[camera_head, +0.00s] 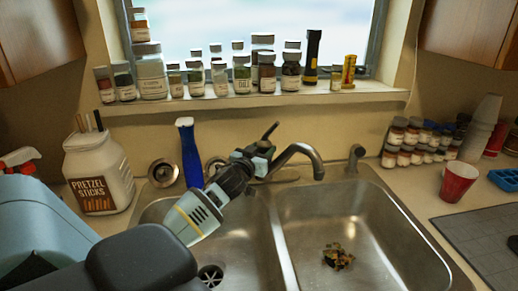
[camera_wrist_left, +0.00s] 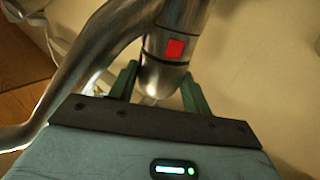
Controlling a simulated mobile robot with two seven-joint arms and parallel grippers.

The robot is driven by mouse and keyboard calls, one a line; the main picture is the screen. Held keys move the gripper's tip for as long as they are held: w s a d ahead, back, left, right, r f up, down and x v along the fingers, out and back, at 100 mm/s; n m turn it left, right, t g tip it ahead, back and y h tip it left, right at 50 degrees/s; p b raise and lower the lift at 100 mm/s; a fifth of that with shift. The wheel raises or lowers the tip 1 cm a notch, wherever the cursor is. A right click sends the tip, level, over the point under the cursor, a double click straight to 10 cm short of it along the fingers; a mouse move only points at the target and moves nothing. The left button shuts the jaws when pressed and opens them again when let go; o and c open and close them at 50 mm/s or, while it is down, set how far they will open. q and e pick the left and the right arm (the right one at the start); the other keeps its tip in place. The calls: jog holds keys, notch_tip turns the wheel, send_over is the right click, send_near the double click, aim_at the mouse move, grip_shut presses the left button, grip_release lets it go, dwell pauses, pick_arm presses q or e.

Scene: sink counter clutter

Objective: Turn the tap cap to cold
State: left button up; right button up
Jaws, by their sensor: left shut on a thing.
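The metal tap (camera_head: 305,155) stands behind the double sink, its curved spout over the right basin and a dark lever (camera_head: 271,130) rising from its body. In the left wrist view the tap cap (camera_wrist_left: 160,70) is a rounded metal piece with a red square mark. My left gripper (camera_head: 254,158) reaches the tap body from the left, and in the wrist view its green fingers (camera_wrist_left: 159,85) stand on either side of the cap, shut on it. The gripper hides part of the tap in the head view. My right gripper is not in view.
A blue-handled brush (camera_head: 190,153) stands close behind my left arm. A pretzel jar (camera_head: 98,172) is at left. Food scraps (camera_head: 338,256) lie in the right basin. Several spice jars (camera_head: 408,142) and a red cup (camera_head: 458,183) are at right. Bottles line the sill (camera_head: 260,101).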

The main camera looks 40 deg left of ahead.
pick_arm(q)
jog(key=shift+n+y, duration=0.4)
jog(key=shift+y, duration=0.2)
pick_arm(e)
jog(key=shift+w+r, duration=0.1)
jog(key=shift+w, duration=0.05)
pick_arm(q)
jog(key=o, duration=1)
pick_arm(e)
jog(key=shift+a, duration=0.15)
pick_arm(q)
jog(key=shift+d+f, duration=0.15)
jog(key=shift+f, duration=0.05)
jog(key=shift+s, duration=0.1)
